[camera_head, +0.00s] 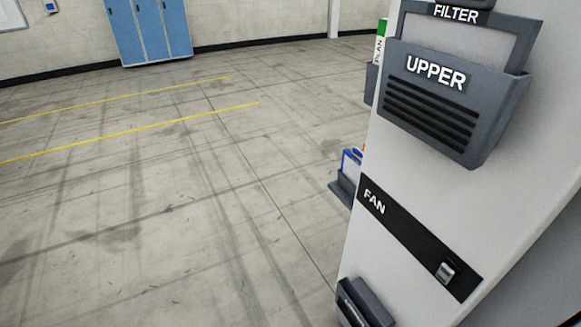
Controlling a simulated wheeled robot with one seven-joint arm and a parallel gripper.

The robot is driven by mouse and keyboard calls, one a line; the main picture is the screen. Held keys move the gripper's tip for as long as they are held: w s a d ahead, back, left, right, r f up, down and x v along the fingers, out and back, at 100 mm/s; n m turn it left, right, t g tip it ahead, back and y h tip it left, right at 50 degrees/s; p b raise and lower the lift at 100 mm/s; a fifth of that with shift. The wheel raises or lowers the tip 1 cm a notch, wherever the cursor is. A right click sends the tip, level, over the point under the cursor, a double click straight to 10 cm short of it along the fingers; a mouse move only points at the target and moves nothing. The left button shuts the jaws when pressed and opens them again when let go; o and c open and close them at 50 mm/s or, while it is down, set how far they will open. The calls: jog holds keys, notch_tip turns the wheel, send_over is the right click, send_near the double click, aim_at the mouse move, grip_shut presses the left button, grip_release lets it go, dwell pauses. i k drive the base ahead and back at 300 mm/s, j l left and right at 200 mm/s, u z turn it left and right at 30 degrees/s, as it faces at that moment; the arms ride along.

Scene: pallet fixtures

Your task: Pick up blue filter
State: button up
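A small blue-edged piece with a pale face (351,160) shows behind the left edge of the white cabinet, in a dark grey holder (341,191). It looks like a blue-framed filter, but the cabinet hides most of it. My gripper is not in view.
The white cabinet (400,165) fills the right side. It bears a dark grey UPPER holder (485,135) with a grey-framed panel in it, a FAN strip (410,235) with a switch, and a lower dark holder (360,305). A green-topped piece (380,48) shows behind. Blue lockers (150,30) stand far back. The floor at left is clear.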

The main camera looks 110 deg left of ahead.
aim_at(351, 162)
jog(key=u, duration=2.9)
jog(key=i+j, duration=0.15)
jog(key=j, duration=0.2)
jog(key=i+j, duration=0.15)
jog(key=j, duration=0.25)
jog(key=i+j, duration=0.1)
jog(key=j, duration=0.25)
jog(key=i+j, duration=0.35)
jog(key=i+j+z, duration=0.15)
jog(key=i+j, duration=0.2)
jog(key=i, duration=0.45)
